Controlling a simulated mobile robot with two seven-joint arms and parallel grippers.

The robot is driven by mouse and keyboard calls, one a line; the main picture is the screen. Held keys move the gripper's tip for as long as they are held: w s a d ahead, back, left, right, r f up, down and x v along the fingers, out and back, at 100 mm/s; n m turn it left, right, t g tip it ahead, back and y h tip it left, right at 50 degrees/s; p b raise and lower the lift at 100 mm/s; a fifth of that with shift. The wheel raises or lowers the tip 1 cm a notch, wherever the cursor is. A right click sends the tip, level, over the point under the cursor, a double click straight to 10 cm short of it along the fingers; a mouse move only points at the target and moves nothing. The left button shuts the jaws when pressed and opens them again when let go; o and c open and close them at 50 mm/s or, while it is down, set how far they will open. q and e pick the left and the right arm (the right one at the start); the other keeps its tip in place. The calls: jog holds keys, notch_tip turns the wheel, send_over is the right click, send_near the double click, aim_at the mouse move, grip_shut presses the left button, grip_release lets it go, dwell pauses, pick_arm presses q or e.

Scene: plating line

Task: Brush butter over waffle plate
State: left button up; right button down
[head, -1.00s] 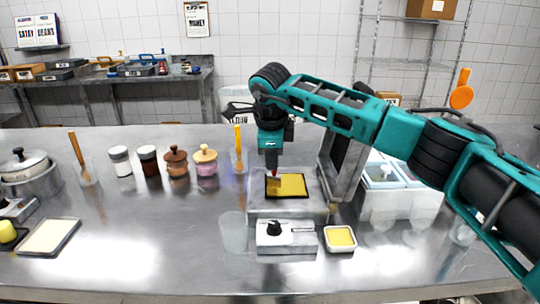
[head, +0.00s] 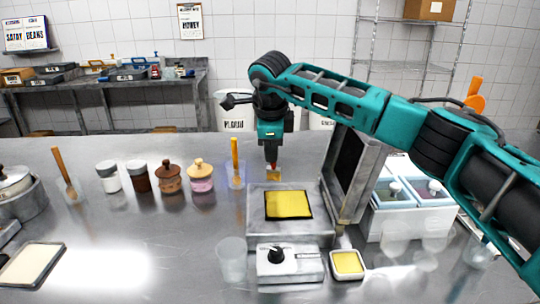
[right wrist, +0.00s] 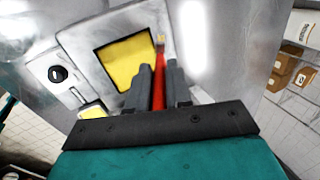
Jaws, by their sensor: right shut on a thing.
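The waffle plate (head: 288,205) lies in the open waffle iron (head: 258,230) and looks yellow all over; it also shows in the right wrist view (right wrist: 124,60). My right gripper (head: 270,150) is shut on a brush with a red handle (right wrist: 158,88). The brush points down, its yellowish bristles (head: 273,176) just behind the plate in the head view, apparently above the iron's back edge. A small white dish of yellow butter (head: 347,262) stands at the iron's front right. My left gripper is not in view.
The iron's raised lid (head: 362,165) stands right of the plate, near a white bin with blue compartments (head: 405,222). Jars (head: 169,178) and a cup with an orange-handled tool (head: 235,175) stand behind left. A clear cup (head: 232,260) is front left.

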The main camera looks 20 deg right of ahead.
jog(key=shift+r, duration=1.2)
notch_tip(320, 180, up, 2)
jog(key=shift+r, duration=0.4)
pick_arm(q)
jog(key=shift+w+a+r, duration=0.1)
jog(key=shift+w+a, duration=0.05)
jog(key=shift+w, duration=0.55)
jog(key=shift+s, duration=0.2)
pick_arm(e)
jog(key=shift+f, duration=0.1)
